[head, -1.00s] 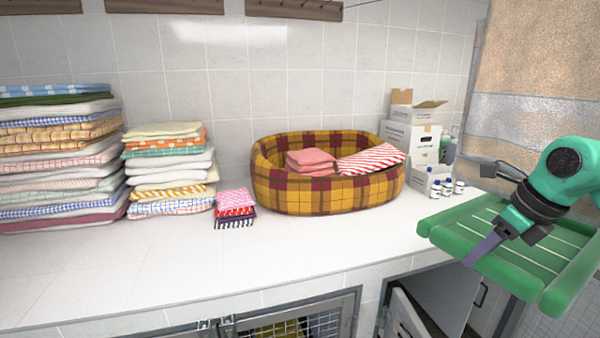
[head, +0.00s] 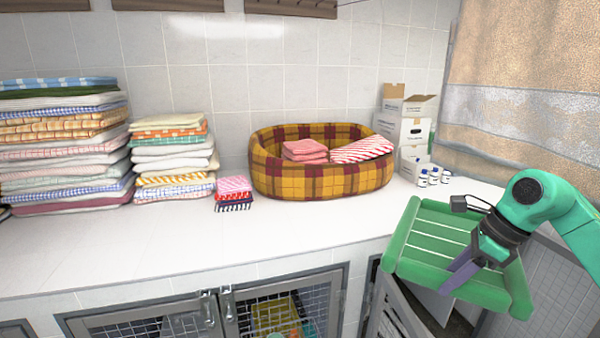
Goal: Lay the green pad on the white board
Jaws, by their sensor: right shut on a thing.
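The green pad (head: 432,248) is a flat green piece with pale stripes and raised edges. It is at the lower right, held tilted in front of the counter's right end. My right gripper (head: 468,268) is shut on it, with its fingers over the pad's middle and near side. The gripper hides part of the pad. No separate white board stands out; the white counter top (head: 130,250) spans the view. My left gripper is not in view.
A plaid pet bed (head: 320,183) with folded cloths stands at the back. Towel stacks (head: 62,150) (head: 172,160) and small folded cloths (head: 233,195) are to its left. White boxes (head: 405,130) and small bottles (head: 433,176) are at the back right. The front counter is clear; wire-door cabinets (head: 275,310) are below.

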